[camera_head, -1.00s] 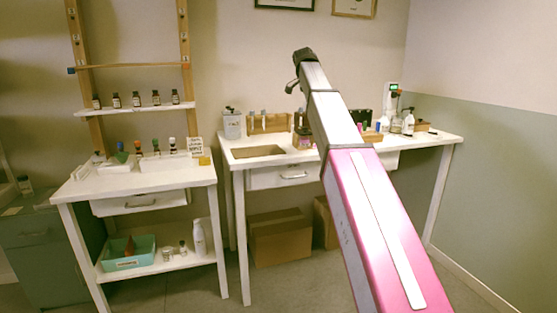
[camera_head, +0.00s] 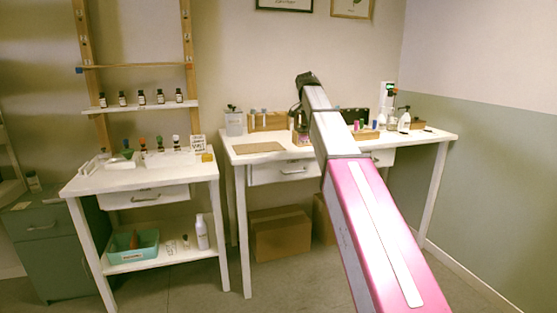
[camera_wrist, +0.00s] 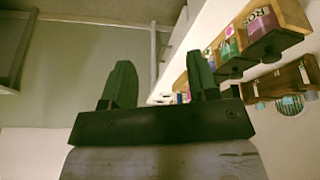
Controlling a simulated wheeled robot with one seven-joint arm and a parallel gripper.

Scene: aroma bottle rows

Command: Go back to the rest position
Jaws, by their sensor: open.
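My gripper (camera_wrist: 160,88) shows in the wrist view with its two dark fingers apart and nothing between them. In the head view my pink and grey arm reaches up and away over the right table (camera_head: 432,136), and its dark end (camera_head: 306,78) is above the back of that table. The fingers are hidden or too small to make out there. In the wrist view a wooden rack with bottles (camera_wrist: 245,38) is to the right of the fingers, apart from them.
The left table (camera_head: 90,184) holds a white tray and small bottles. A shelf with several dark bottles (camera_head: 141,98) is above it. A teal bin (camera_head: 133,247) is on its lower shelf. A cardboard box (camera_head: 281,234) stands under the right table. Floor in front is clear.

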